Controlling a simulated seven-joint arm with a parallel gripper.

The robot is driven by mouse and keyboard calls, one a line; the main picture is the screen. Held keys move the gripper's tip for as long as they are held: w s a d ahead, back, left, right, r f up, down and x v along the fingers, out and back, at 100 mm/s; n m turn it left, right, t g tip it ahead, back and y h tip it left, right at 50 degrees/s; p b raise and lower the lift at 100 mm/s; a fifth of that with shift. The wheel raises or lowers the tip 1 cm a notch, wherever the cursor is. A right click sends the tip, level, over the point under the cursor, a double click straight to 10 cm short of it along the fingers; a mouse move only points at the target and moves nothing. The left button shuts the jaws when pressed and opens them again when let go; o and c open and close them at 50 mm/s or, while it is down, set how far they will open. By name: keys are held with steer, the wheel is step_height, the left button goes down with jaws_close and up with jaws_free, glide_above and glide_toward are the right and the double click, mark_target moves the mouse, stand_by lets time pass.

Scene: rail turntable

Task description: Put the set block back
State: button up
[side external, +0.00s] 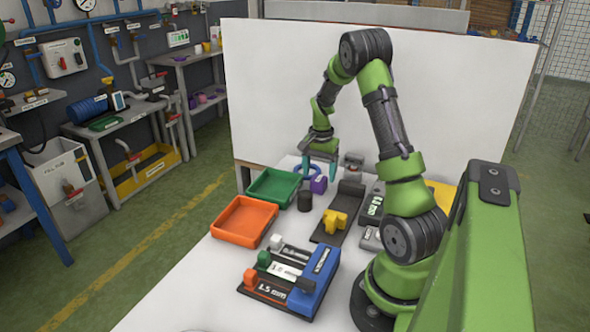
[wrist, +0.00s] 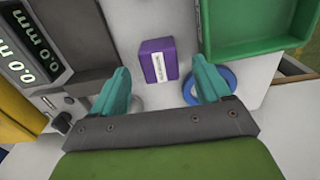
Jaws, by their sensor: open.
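A purple block (wrist: 158,64) with a white label stands on the white table; the label is too small to read, so I cannot tell whether it names the set block. It also shows in the side external view (side external: 319,185). My gripper (wrist: 161,62) is open, with its teal fingers on either side of the purple block in the wrist picture and nothing held. In the side external view my gripper (side external: 320,170) is close above the block. A blue rack (side external: 318,283) at the front holds strips marked in mm, with white, green and orange blocks at their ends.
A blue ring (wrist: 231,77) lies by the right finger. A green tray (side external: 273,187) and an orange tray (side external: 244,221) stand on the left. A black cylinder (side external: 304,201), a yellow piece (side external: 334,222) on a dark plate, and a digital readout (wrist: 27,62) are also close.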

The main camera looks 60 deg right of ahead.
mark_target(319, 178)
step_height(319, 178, up, 8)
steer(key=w+a+r+n+t, duration=0.25)
steer(key=a+r, duration=0.35)
steer(key=a, duration=0.4)
steer(key=s+a+r+n+t, duration=0.1)
steer(key=s+a+r+n, duration=0.1)
steer(key=a, duration=0.6)
steer(key=s+a+r+n+t+y, duration=0.1)
steer(key=s+a+r+n+t, duration=0.1)
steer(key=a+n, duration=0.3)
steer(key=s+a+r+n+t+y, duration=0.1)
steer(key=s+a+n, duration=0.3)
steer(key=a, duration=0.8)
steer(key=shift+a+r+t, duration=0.3)
steer(key=shift+r+t, duration=0.05)
steer(key=shift+r, duration=0.1)
